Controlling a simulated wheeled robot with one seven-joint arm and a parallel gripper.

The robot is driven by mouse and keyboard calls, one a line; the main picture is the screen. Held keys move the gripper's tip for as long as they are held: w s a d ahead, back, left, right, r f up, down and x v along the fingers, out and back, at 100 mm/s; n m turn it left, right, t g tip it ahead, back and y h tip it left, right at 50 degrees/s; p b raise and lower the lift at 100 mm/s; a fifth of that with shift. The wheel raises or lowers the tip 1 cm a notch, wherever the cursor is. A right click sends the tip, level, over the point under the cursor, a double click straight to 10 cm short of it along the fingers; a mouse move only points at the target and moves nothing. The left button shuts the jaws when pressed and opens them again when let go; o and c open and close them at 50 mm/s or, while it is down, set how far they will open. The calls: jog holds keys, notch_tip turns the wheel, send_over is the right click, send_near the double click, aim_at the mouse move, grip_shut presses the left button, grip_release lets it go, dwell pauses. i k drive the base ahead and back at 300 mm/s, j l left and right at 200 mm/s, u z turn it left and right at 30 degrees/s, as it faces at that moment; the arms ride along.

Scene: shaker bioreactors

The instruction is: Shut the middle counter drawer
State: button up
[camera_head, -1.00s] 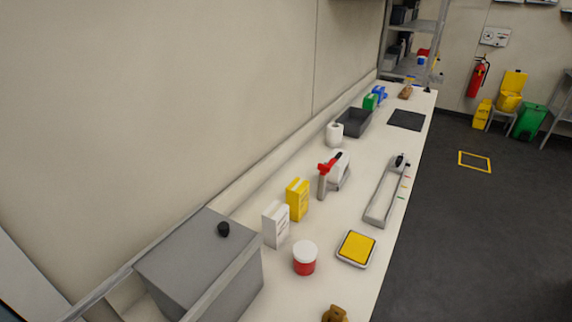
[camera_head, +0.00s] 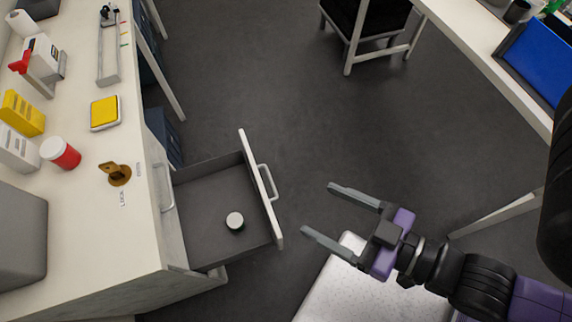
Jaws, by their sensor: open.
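The open counter drawer (camera_head: 195,238) sticks out from the counter at the lower left, with a grey interior. Its white front panel (camera_head: 257,190) carries a grey handle (camera_head: 268,182). A small white-capped jar (camera_head: 235,221) stands inside it. Another handle (camera_head: 163,187) shows on the counter's front beside the open drawer. I cannot tell from this view whether the open drawer is the middle one. My gripper (camera_head: 322,210) is open and empty, with its two fingers pointing left towards the drawer front, apart from it and to its right.
The white counter (camera_head: 105,235) holds a yellow-topped scale (camera_head: 105,112), a red jar (camera_head: 60,153) and a brass lock piece (camera_head: 116,173). A second bench (camera_head: 490,60) with a blue bin (camera_head: 540,62) stands at upper right, near a chair (camera_head: 365,25). Dark floor (camera_head: 270,95) is clear between.

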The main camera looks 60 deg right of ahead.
aim_at(206, 193)
jog(key=k+l+u, duration=0.3)
jog(key=k+l, duration=0.7)
jog(key=i+j+z, duration=0.15)
jog(key=i, duration=0.2)
jog(key=i+j+z, duration=0.15)
jog(key=i, duration=0.2)
